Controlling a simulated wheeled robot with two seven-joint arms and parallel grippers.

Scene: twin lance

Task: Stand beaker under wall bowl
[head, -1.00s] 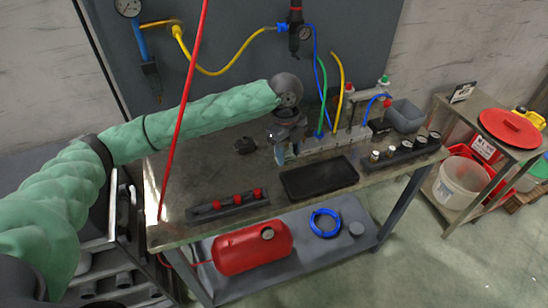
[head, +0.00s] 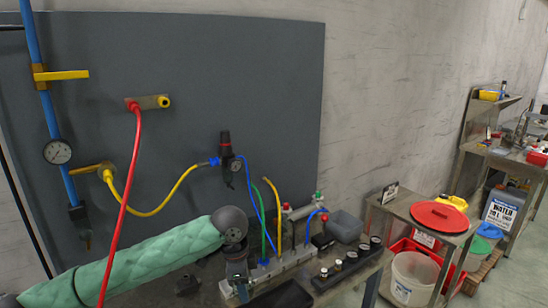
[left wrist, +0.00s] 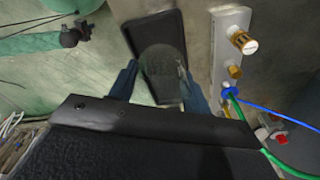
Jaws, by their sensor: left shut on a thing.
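My left gripper (head: 239,287) is low over the bench, at the left end of the valve manifold. In the left wrist view its blue fingers (left wrist: 164,90) are shut on a grey, see-through cup that looks like the beaker (left wrist: 165,68). The beaker is seen over the near part of a black tray; I cannot tell its height above the bench. In the head view my wrist and gripper hide it. The likely wall bowl is the lower part of the black regulator (head: 227,150) on the grey wall panel, up and left of the manifold. My right gripper is not in view.
The black tray (head: 288,298) lies on the bench, right of my left gripper. The manifold (head: 268,272) carries blue, green and yellow hoses. A row of fittings (head: 348,262) and a grey bin (head: 345,227) are farther right. A red hose (head: 128,195) hangs across my left arm.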

